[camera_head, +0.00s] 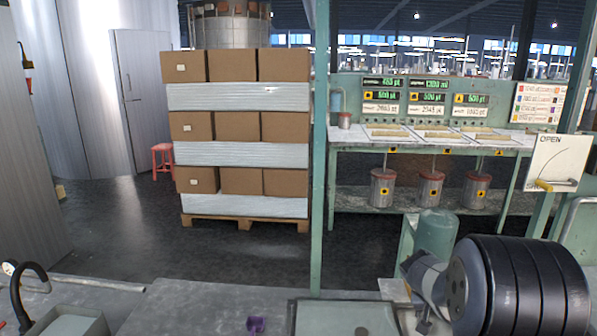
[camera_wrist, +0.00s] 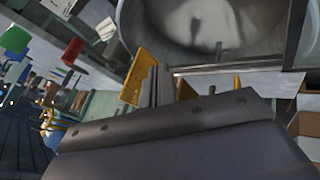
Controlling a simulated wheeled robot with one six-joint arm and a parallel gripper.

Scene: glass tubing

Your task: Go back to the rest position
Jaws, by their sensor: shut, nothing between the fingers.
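My gripper (camera_wrist: 163,85) shows in the wrist view beyond a wide dark housing that fills the bottom of the picture. Its fingers are shut and hold nothing. A large round metal vessel or bowl (camera_wrist: 220,30) is beyond the fingers at the top. In the head view a part of my arm seems to show at the lower right; the fingers cannot be made out there.
A grey bench (camera_head: 185,310) runs along the front, with a small purple item (camera_head: 255,325) on it. A green post (camera_head: 319,150) stands mid-view. Behind are a pallet of boxes (camera_head: 285,125), a control desk (camera_head: 440,143) and a red stool (camera_head: 162,150). Dark floor between is clear.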

